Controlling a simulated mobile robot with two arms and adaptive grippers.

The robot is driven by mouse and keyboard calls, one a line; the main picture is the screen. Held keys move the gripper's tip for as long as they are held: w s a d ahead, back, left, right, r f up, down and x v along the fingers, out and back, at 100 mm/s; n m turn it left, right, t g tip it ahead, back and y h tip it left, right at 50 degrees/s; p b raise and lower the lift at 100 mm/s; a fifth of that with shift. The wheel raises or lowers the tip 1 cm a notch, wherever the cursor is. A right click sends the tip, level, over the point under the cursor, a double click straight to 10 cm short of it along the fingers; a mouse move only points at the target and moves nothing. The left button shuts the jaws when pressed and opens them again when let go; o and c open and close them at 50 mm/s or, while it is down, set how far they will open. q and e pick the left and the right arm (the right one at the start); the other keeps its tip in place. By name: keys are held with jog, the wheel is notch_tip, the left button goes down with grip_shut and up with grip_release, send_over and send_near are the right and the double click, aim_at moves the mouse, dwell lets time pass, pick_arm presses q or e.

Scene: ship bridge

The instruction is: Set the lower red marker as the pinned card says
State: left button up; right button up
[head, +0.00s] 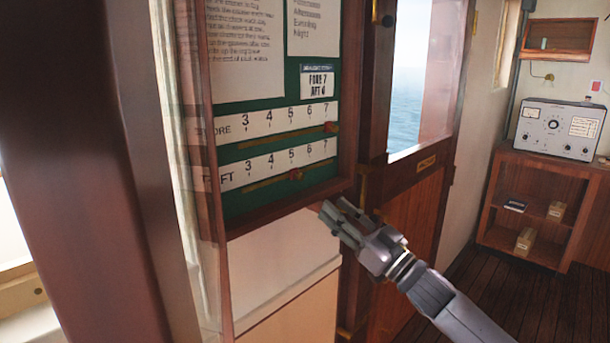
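The lower red marker (296,175) sits on a slot under the AFT scale (280,160), at about the 5. The upper red marker (331,127) is under the 7 of the FORE scale (285,118). My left gripper is not in view.
The green board (245,205) has a raised wooden frame, whose right side stands close to the markers. Larger paper notices (245,45) hang above. A wooden door (405,230) with a window is to the right. A shelf (545,170) with a grey instrument (560,128) stands farther back.

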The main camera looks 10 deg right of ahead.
aim_at(303, 179)
jog(key=p+x, duration=0.2)
jog(key=x, duration=0.8)
jog(key=shift+w+a+p, duration=0.15)
jog(key=shift+w+p, duration=0.2)
jog(key=shift+p, duration=0.05)
jog(key=shift+c, duration=0.5)
grip_shut()
